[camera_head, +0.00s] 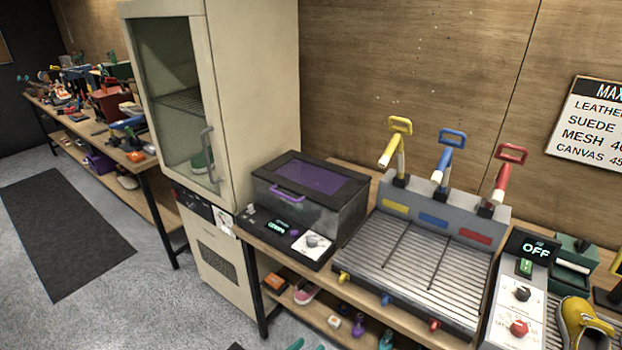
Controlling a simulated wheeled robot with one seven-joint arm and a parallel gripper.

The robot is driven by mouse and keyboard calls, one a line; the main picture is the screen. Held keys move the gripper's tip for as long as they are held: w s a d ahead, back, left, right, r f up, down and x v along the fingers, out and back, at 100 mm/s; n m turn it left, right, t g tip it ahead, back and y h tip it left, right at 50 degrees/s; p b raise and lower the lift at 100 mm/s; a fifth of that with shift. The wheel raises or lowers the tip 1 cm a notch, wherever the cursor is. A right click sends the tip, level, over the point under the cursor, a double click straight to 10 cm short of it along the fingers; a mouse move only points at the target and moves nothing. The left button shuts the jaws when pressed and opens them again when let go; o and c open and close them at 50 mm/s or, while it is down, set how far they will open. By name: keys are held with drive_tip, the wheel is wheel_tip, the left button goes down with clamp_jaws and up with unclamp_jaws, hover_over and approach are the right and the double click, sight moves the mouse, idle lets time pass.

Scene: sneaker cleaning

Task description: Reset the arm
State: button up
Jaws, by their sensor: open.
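The rest of the gripper and my arm are out of the picture.
A tall beige cabinet (250,90) with a glass door stands left of the bench. On the bench are a purple-lidded box (310,190), a grated tray (415,262) with three coloured levers, a control panel (520,300) and a yellow shoe (578,325). Open floor (150,290) lies left.

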drive_tip(key=s+d+f+n+y, duration=0.1)
drive_tip(key=s+f+n+y, duration=0.2)
drive_tip(key=s, duration=0.8)
drive_tip(key=s+f+n+y, duration=0.2)
drive_tip(key=s+f+y, duration=0.15)
drive_tip(key=s, duration=0.65)
drive_tip(key=s+r+m+t+y, duration=0.2)
drive_tip(key=s+r+t, duration=0.1)
drive_tip(key=s+r, duration=1.2)
wheel_tip(320, 180, up, 4)
drive_tip(key=shift+s+d+r, duration=0.1)
drive_tip(key=shift+s+d, duration=0.05)
drive_tip(key=shift+s, duration=0.05)
drive_tip(key=shift+w, duration=0.15)
